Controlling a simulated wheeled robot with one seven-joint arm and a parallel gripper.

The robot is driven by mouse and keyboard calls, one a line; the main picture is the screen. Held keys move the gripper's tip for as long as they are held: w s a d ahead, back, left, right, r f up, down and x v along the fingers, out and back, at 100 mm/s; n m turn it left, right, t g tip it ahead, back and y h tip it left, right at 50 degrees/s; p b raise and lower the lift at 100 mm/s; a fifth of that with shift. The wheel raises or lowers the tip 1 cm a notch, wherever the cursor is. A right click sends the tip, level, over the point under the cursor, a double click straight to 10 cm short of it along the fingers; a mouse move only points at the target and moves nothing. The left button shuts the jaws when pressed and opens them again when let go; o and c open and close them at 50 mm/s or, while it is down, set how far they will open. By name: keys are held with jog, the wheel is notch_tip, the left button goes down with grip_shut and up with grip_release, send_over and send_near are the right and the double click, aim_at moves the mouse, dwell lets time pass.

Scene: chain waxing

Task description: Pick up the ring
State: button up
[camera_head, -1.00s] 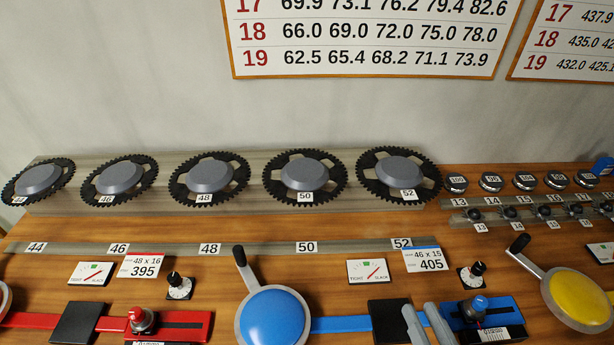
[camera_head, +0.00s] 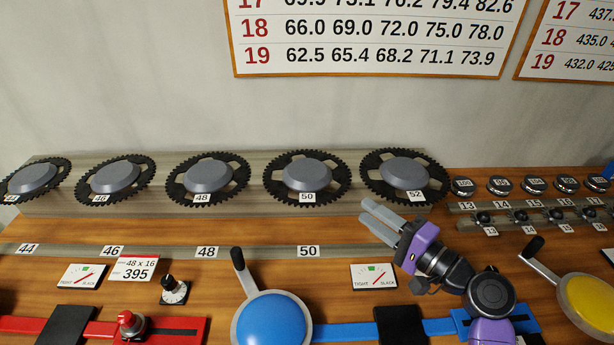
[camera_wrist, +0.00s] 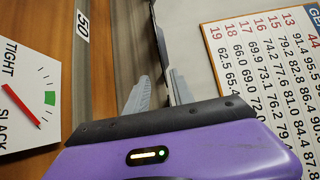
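Several black toothed rings stand in a row, each around a grey hub on the long grey rack: the rings labelled 44 (camera_head: 60,178), 46 (camera_head: 146,172), 48 (camera_head: 240,180), 50 (camera_head: 342,180) and 52 (camera_head: 443,180). My gripper (camera_head: 367,212) has purple and black housing and two grey fingers. It points left, in front of and below the gap between rings 50 and 52 in the picture. In the wrist view the fingers (camera_wrist: 160,88) stand apart with a gap, and a thin dark edge shows beyond them. Nothing is clearly held.
The grey strip (camera_head: 265,251) with number labels runs in front of the rack. Tension dials (camera_head: 375,275), a blue round crank (camera_head: 270,320), a yellow crank (camera_head: 588,300) and a red slide (camera_head: 170,330) fill the bench front. Small cogs (camera_head: 520,218) lie right.

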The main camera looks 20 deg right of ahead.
jog(key=p+x, duration=0.2)
jog(key=x, duration=0.6)
jog(key=shift+r+p, duration=0.2)
jog(key=shift+p, duration=0.1)
jog(key=shift+s, duration=0.1)
grip_shut()
jog(key=shift+d, duration=0.1)
dwell(0.9)
